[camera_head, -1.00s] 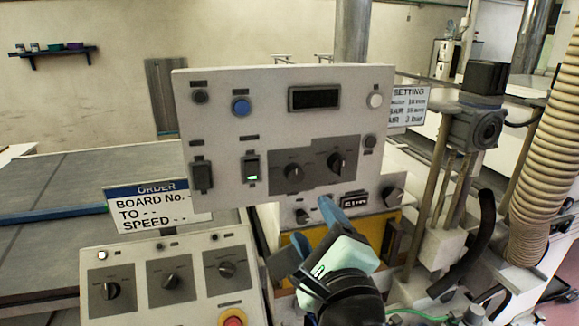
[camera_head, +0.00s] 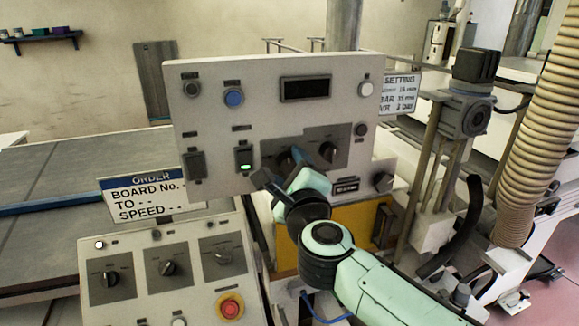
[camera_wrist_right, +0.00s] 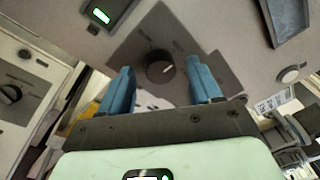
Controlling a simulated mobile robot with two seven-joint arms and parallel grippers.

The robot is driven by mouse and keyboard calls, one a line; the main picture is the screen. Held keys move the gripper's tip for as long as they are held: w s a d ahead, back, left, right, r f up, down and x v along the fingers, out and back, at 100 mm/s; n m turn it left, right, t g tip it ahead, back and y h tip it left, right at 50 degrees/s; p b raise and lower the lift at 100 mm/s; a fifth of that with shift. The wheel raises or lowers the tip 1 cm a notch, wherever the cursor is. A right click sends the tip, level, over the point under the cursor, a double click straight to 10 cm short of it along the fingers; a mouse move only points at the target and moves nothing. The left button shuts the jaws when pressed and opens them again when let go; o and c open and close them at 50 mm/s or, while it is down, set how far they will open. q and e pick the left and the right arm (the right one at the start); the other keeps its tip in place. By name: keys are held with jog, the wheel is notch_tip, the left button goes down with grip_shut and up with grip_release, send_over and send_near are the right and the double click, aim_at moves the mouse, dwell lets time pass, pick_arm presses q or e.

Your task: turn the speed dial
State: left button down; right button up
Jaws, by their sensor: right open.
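The upright grey control panel (camera_head: 205,130) carries two black dials on a dark plate: a left dial (camera_head: 285,161) and a right dial (camera_head: 329,152). Their labels are too small to read, so I cannot tell which is for speed. My right gripper (camera_head: 280,168) is just in front of the left dial and partly covers it. In the right wrist view, a round black dial (camera_wrist_right: 160,66) with a light pointer mark shows between and beyond the open blue fingers of this gripper (camera_wrist_right: 163,82), with no visible contact. My left gripper is out of view.
A green-lit switch (camera_head: 244,160) is left of the dials. A lower console (camera_head: 120,255) has several more dials and a red stop button (camera_head: 230,307). The order sign (camera_head: 145,198) stands between them. A ribbed hose (camera_head: 540,130) hangs at the right.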

jog(key=shift+w, duration=0.1)
jog(key=c, duration=1)
jog(key=shift+c, duration=0.2)
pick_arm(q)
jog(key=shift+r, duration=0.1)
pick_arm(e)
jog(key=shift+n, duration=0.3)
jog(key=n+p, duration=0.1)
jog(key=n, duration=0.5)
jog(key=shift+f+t, duration=0.1)
jog(key=shift+t, duration=0.2)
jog(key=n+y+p, duration=0.1)
jog(key=n, duration=0.3)
jog(key=shift+d+n, duration=0.1)
jog(key=shift+n, duration=0.3)
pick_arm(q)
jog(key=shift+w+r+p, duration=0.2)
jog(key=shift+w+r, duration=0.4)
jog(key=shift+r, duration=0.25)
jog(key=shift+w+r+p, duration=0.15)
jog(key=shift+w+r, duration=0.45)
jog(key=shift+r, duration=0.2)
pick_arm(e)
jog(key=shift+f+n, duration=0.15)
jog(key=shift+n, duration=1.45)
jog(key=o, duration=1)
